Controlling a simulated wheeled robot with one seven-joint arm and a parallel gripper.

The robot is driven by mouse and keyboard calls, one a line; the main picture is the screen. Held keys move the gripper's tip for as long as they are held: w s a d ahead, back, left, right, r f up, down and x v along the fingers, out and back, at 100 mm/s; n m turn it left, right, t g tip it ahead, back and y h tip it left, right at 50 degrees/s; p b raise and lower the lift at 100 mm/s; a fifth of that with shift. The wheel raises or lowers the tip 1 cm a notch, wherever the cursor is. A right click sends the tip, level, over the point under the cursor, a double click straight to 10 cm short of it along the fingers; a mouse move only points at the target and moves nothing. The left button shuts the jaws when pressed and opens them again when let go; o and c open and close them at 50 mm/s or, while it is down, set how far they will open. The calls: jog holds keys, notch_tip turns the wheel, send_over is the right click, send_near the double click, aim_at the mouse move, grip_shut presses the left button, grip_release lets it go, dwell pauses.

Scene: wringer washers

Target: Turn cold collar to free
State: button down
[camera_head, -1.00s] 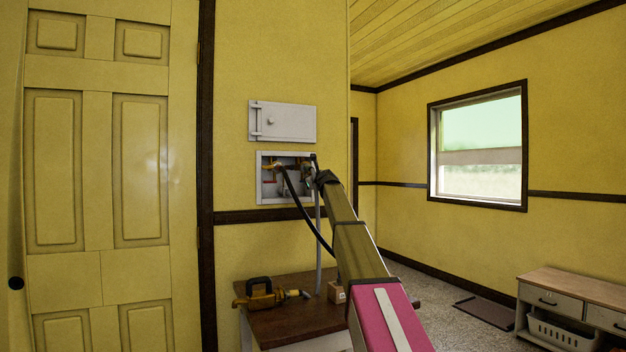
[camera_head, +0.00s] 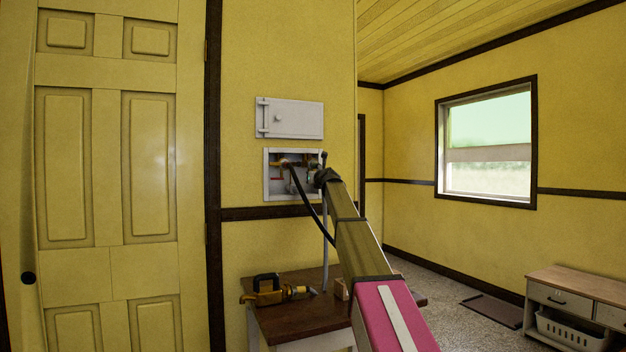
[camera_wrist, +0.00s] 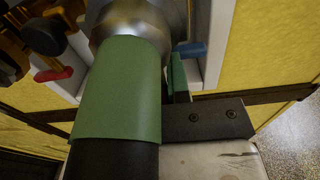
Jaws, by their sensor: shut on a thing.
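The recessed valve box (camera_head: 267,187) is in the wall in the head view. My gripper (camera_head: 325,177) is at its right edge, small and dark there. In the wrist view a black hose (camera_wrist: 115,160) with a wide green sleeve (camera_wrist: 118,95) rises to a silver metal collar (camera_wrist: 128,22). A blue handle (camera_wrist: 190,50) is just right of it, and a red handle (camera_wrist: 54,74) is to the left. A dark finger of my gripper (camera_wrist: 176,75) with a green pad is against the right side; the other finger is hidden behind the hose. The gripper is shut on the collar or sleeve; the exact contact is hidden.
A white panel door (camera_head: 290,118) is on the wall above the box. A black hose (camera_head: 310,209) hangs from the box. A wooden table (camera_head: 285,325) below holds a yellow-and-black tool (camera_head: 270,290). Open floor (camera_head: 440,290) lies to the right.

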jog(key=c, duration=1.1)
grip_release()
jog(key=shift+s, duration=0.1)
jog(key=v, duration=1)
jog(key=shift+s, duration=0.35)
jog(key=shift+d, duration=0.1)
